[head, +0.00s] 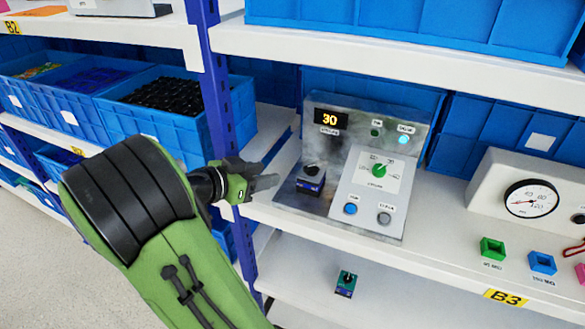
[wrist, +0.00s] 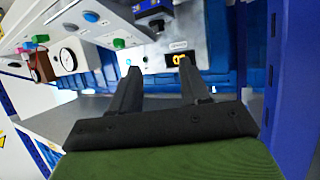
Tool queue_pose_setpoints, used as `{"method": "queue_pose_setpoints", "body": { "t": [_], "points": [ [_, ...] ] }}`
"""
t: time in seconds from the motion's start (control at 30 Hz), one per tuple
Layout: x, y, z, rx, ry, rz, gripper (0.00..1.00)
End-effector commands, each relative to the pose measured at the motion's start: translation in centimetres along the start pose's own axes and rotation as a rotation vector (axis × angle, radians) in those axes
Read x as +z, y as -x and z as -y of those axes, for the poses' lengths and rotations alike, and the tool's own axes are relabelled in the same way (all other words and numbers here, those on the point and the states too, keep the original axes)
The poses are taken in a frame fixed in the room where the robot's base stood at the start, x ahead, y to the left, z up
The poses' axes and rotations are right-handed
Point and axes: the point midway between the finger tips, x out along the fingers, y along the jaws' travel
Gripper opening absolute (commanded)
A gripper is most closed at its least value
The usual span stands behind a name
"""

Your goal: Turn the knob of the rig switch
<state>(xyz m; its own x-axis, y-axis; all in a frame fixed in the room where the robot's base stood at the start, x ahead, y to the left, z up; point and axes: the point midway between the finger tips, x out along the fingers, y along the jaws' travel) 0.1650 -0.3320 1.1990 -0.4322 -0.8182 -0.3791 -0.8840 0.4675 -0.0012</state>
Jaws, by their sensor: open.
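The rig (head: 335,150) is a grey metal panel on the middle shelf, with a display reading 30. A green knob (head: 379,170) stands on its white dial plate, its pointer toward the upper right. The wrist view shows the rig tilted, with the green knob (wrist: 119,43) at upper left. A blue block with a black top (head: 311,178) sits on the rig's left part. My gripper (head: 264,182) is left of the rig, open and empty, apart from the knob. In the wrist view its fingers (wrist: 160,90) are spread, nothing between them.
A blue button (head: 350,208) and a grey button (head: 384,218) sit below the dial. A blue shelf post (head: 217,95) and bins (head: 160,105) stand left. A gauge box (head: 510,200) and small coloured blocks are right. The upper shelf (head: 390,60) overhangs behind.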

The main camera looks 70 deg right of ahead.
Motion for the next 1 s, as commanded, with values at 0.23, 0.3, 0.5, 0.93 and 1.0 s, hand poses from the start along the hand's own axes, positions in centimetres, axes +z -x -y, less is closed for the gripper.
{"method": "queue_pose_setpoints", "body": {
  "t": [0.23, 0.3, 0.5, 0.93, 1.0],
  "points": [
    [-0.1, -6.0, -0.2, 0.008, 0.000, 0.002, 0.46],
    [-0.1, -7.8, -0.2, 0.008, 0.000, 0.002, 0.46],
    [-0.1, -12.4, -0.2, 0.005, -0.001, 0.003, 0.46],
    [0.0, -14.7, -0.1, -0.001, 0.001, 0.003, 0.46],
    [0.0, -14.7, -0.1, -0.001, 0.001, 0.003, 0.38]
  ]
}}
